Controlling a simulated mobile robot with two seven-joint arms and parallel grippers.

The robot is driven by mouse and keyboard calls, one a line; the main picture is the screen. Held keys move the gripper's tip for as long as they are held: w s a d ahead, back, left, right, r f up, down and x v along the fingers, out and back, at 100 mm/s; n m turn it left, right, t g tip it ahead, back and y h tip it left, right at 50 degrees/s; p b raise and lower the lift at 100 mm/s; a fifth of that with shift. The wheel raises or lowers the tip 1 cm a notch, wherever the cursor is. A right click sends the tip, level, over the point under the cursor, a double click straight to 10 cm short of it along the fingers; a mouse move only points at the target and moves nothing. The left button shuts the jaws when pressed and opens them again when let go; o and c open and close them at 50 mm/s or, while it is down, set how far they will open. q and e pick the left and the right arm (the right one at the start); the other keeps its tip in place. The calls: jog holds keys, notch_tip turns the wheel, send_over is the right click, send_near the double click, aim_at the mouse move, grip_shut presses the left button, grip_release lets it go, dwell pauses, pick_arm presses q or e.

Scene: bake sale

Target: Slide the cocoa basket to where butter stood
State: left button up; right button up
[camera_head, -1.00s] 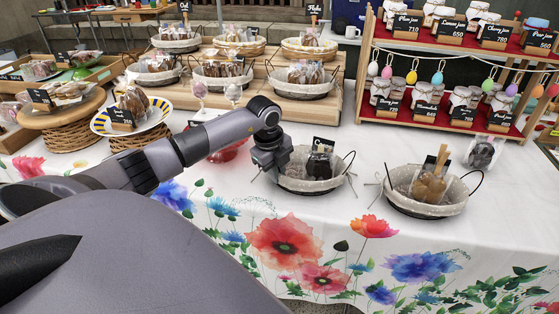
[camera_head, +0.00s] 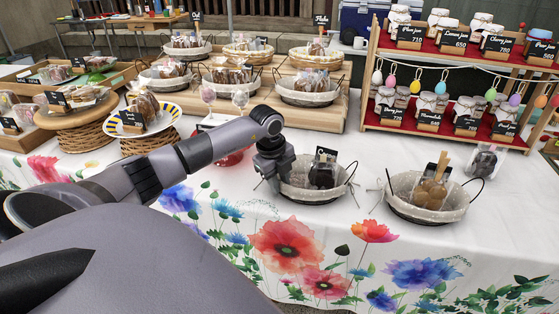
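A cloth-lined wire basket (camera_head: 312,194) with dark, cocoa-coloured packets (camera_head: 322,172) and a black tag stands near the front of the table. My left gripper (camera_head: 274,174) points down at the left side of this basket, by its left handle, and overlaps its rim in the picture. Its fingertips are too small and dark to tell whether they are open or shut on the rim. A similar basket (camera_head: 408,205) with light brown biscuits stands to the right, a gap between the two. No tag reading butter can be made out. My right gripper is not in view.
A wooden riser (camera_head: 335,122) with several baskets stands behind. A jar rack (camera_head: 455,133) is at the back right. A dark packet (camera_head: 484,162) stands behind the right basket. A plate (camera_head: 172,122) on a wicker stand is at the left. White tablecloth is clear between the two front baskets.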

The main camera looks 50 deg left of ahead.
pick_arm(q)
jog(key=shift+o, duration=0.4)
jog(key=shift+r, duration=0.15)
notch_tip(320, 180, up, 7)
jog(key=s, duration=0.1)
jog(key=shift+s, duration=0.2)
dwell(0.3)
